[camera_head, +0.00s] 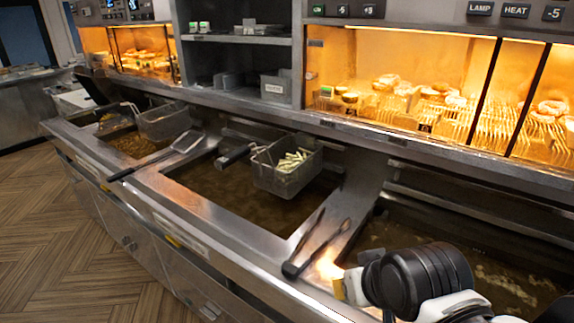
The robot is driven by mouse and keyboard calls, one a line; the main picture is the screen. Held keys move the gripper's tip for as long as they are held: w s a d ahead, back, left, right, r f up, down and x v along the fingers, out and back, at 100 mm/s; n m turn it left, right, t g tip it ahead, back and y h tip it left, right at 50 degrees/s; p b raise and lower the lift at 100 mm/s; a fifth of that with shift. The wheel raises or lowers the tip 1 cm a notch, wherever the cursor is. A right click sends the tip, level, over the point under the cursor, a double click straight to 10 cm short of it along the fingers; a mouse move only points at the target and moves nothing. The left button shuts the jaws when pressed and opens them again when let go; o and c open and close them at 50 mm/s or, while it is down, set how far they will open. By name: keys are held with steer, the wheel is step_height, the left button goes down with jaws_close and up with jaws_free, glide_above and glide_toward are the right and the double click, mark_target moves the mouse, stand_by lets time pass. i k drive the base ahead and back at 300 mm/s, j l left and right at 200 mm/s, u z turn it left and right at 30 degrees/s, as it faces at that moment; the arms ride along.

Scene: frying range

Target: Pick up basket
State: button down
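A wire basket (302,172) with pale fries in it hangs at the back of the middle oil vat (225,190). Its dark handle (236,156) points to the left over the oil. A second wire basket (166,123) hangs over the far left vat (130,142), and I cannot tell if it holds food. My arm, black and white, comes in at the bottom right above the near vat. The end of it, my gripper (356,287), is to the right of and nearer than the fries basket, well apart from it. Its fingers are not clear enough to tell open from shut.
Dark tongs (312,252) lie on the steel divider between the middle and near vats. A long-handled tool (158,157) lies across the left divider. Lit warming cabinets (430,100) with food and a grey shelf (238,39) stand behind. Free floor (60,210) is at the left.

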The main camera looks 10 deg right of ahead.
mark_target(285, 167)
steer(key=i+j+z, duration=0.2)
steer(key=j+z, duration=0.15)
steer(key=j, duration=0.6)
steer(key=i+j+z, duration=0.1)
steer(key=j+z, duration=0.25)
steer(key=j, duration=0.65)
steer(key=j+z, duration=0.35)
steer(key=j, duration=0.6)
steer(key=j+z, duration=0.4)
steer(key=j, duration=0.6)
steer(key=j+z, duration=0.4)
steer(key=j, duration=0.6)
steer(key=i+j+z, duration=0.15)
steer(key=j, duration=0.2)
steer(key=j+z, duration=0.2)
steer(key=j, duration=0.15)
steer(key=i, duration=0.05)
